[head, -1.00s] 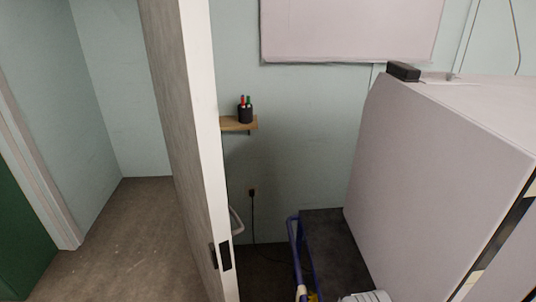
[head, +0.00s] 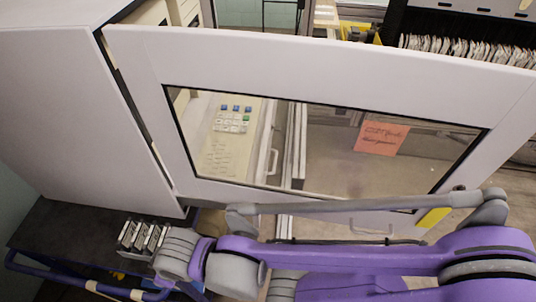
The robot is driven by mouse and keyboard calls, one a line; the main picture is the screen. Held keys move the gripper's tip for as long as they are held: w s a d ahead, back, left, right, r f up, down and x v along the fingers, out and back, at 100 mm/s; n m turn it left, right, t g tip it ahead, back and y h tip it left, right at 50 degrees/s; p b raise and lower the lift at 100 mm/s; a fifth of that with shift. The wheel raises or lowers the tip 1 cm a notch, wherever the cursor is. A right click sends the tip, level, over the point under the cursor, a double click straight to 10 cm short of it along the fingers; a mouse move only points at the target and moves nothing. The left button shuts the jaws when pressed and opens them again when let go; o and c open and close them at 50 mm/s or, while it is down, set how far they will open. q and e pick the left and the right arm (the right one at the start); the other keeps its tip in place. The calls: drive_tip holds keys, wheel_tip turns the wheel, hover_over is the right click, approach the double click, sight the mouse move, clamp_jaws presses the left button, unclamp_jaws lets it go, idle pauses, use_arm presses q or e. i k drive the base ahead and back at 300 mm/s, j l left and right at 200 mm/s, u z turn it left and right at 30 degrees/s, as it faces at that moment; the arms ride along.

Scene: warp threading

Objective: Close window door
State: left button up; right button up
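The window door (head: 135,70) is a wide white panel with a dark-edged glass pane. It fills the middle of the head view. Its left side meets a white cabinet (head: 65,120), with a dark gap between them. The panel stands out from the cabinet at an angle. A purple and grey arm of mine (head: 390,262) crosses in front of the door's lower edge, hiding part of it. I cannot tell whether the arm touches the door.
Through the glass I see a keypad panel (head: 232,116) and an orange note (head: 381,136). A dark rack of packed sheets (head: 470,50) stands behind at upper right.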

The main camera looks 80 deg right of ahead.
sight(498, 102)
drive_tip(key=z, duration=0.45)
drive_tip(key=k+z, duration=0.1)
drive_tip(key=z, duration=0.85)
drive_tip(key=l+z, duration=0.1)
drive_tip(key=z, duration=0.85)
drive_tip(key=l+z, duration=0.15)
drive_tip(key=z, duration=0.3)
drive_tip(key=k, duration=0.05)
